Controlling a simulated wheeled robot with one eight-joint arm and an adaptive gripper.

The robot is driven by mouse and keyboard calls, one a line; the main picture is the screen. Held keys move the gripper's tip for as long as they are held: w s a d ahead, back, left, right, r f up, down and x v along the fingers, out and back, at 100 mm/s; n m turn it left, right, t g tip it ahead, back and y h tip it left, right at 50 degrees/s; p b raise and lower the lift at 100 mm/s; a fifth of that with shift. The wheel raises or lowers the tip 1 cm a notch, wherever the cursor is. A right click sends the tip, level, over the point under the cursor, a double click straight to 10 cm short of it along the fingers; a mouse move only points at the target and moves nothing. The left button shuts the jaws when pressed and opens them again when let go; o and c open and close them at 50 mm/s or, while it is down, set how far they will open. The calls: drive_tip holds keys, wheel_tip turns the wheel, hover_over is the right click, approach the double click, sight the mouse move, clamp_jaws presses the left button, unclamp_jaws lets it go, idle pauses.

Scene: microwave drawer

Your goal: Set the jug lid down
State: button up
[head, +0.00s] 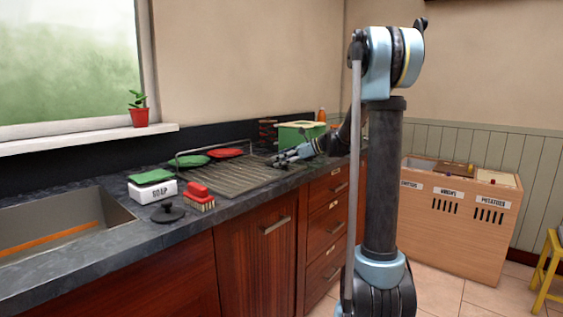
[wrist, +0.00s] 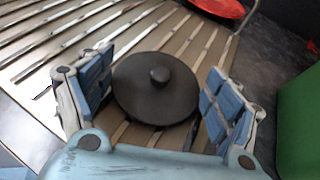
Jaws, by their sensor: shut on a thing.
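The jug lid, a dark round disc with a small knob (wrist: 158,88), sits between the fingers in the wrist view, knob toward the camera. My gripper (wrist: 158,95) is shut on it, with a blue-padded finger at either side. Slats of the drying rack (wrist: 130,30) show behind the lid; I cannot tell whether the lid touches them. In the head view my gripper (head: 279,159) is low at the right end of the rack, and the lid is hard to make out there.
Another black knobbed lid (head: 168,212) lies on the counter beside the soap box (head: 152,192) and red brush (head: 200,196). Green (head: 193,161) and red (head: 226,153) items lie behind the rack. A green box (head: 300,133) stands close right of my gripper. A sink (head: 60,225) is at left.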

drive_tip(key=o, duration=0.8)
drive_tip(key=v, duration=1.2)
drive_tip(key=s+f+n+h, duration=0.3)
drive_tip(key=s+f+n, duration=0.2)
drive_tip(key=s, duration=0.7)
drive_tip(key=s+d+f+n+h, duration=0.5)
drive_tip(key=s+f+n, duration=0.3)
drive_tip(key=s, duration=0.5)
drive_tip(key=s+d+f+n+g+h, duration=0.1)
drive_tip(key=s+d+f+n+h, duration=0.4)
drive_tip(key=s+f, duration=0.7)
drive_tip(key=s+d+n, duration=0.2)
drive_tip(key=n, duration=0.1)
drive_tip(key=shift+s, duration=0.1)
